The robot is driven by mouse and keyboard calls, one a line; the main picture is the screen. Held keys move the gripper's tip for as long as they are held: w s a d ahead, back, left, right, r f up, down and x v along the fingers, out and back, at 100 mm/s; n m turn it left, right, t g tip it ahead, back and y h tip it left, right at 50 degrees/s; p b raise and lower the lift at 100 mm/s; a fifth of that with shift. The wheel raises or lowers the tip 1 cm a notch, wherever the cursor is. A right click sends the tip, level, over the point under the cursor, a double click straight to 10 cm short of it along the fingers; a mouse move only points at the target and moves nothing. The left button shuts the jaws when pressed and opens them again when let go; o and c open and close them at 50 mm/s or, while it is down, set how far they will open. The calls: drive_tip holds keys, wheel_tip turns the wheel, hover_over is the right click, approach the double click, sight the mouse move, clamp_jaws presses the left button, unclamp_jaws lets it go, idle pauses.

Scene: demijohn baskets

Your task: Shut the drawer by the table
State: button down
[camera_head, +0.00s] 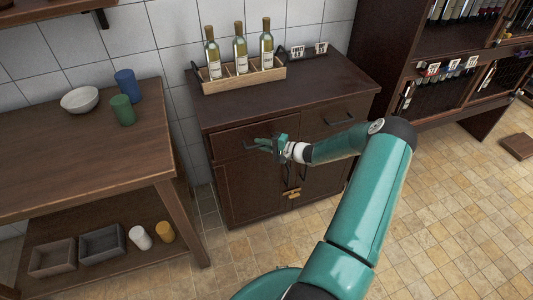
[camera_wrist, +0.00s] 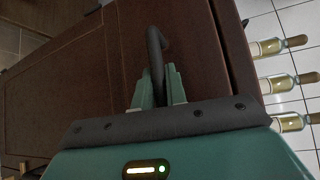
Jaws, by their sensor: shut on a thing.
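The dark brown cabinet (camera_head: 230,187) stands just right of the wooden table. Its upper left drawer (camera_head: 229,142) is the one nearest the table. The drawer front looks close to flush with the cabinet, but I cannot tell whether a small gap remains. My gripper (camera_head: 262,145) is at the drawer front, partly covering it. In the wrist view, my gripper (camera_wrist: 157,92) is shut on the dark bar handle (camera_wrist: 155,45), which stands between its green fingers. The drawer front (camera_wrist: 98,75) also shows there, behind the handle.
The table (camera_head: 75,150) holds a white bowl (camera_head: 80,100), a blue cup (camera_head: 127,84) and a green cup (camera_head: 122,110). A wooden crate (camera_head: 245,81) with three bottles stands on the cabinet. A wine shelf (camera_head: 375,40) is at right. Tiled floor (camera_head: 460,220) is clear at lower right.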

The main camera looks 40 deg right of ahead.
drive_tip(key=shift+w+d, duration=0.15)
drive_tip(key=shift+w, duration=0.2)
drive_tip(key=c, duration=1.4)
unclamp_jaws()
drive_tip(key=shift+s, duration=0.1)
drive_tip(key=shift+c, duration=0.2)
drive_tip(key=shift+s, duration=0.1)
drive_tip(key=v, duration=1.3)
drive_tip(key=shift+s+d, duration=0.15)
drive_tip(key=shift+s, duration=0.1)
drive_tip(key=shift+r, duration=0.1)
